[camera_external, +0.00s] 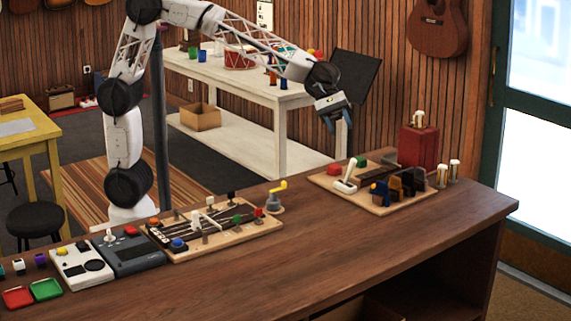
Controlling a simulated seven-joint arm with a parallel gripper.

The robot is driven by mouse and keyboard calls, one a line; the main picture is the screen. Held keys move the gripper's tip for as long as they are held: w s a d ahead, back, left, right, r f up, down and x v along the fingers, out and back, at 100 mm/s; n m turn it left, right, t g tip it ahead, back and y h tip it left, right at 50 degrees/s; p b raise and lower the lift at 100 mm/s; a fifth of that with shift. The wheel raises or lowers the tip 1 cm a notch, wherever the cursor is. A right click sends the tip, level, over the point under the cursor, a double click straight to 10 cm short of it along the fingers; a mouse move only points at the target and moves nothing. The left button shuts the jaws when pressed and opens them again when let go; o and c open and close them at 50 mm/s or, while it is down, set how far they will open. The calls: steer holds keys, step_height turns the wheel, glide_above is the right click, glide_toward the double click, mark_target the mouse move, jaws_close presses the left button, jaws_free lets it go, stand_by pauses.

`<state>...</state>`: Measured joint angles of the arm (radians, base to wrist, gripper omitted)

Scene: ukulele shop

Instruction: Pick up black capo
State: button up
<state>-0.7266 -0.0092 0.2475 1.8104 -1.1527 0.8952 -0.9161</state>
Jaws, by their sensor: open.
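My gripper (338,122) is open and empty, with its blue-grey fingers pointing down. It hangs in the air above the counter, up and to the left of the right-hand wooden board. Several dark, upright clip-like pieces (408,184) stand close together at the front right of that board. The black capo may be among them, but they are too small to tell apart. A white lever-shaped piece (346,178) and a blue piece (379,193) stand on the same board. My gripper touches none of them.
The wooden board (327,181) rests on the brown counter (330,255). A red box (419,147) and small light-topped posts (454,171) stand beside it. A second board (180,257) with strings and knobs, grey devices (137,255) and coloured trays (46,289) lie left. The counter's front right is bare.

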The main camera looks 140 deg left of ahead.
steer(key=s+a+f+n+t+y, duration=0.1)
steer(key=a+f+n, duration=0.15)
steer(key=a, duration=0.65)
steer(key=a+f+n+t+y, duration=0.1)
steer(key=a+n, duration=0.3)
steer(key=a, duration=0.4)
steer(key=s+a+f+n+t+y, duration=0.1)
steer(key=a+n, duration=0.2)
steer(key=a, duration=0.6)
glide_toward(407, 172)
steer(key=shift+x, duration=0.9)
steer(key=shift+d+f, duration=0.1)
steer(key=shift+f, duration=0.15)
steer(key=shift+x, duration=1.25)
steer(key=shift+x, duration=2.65)
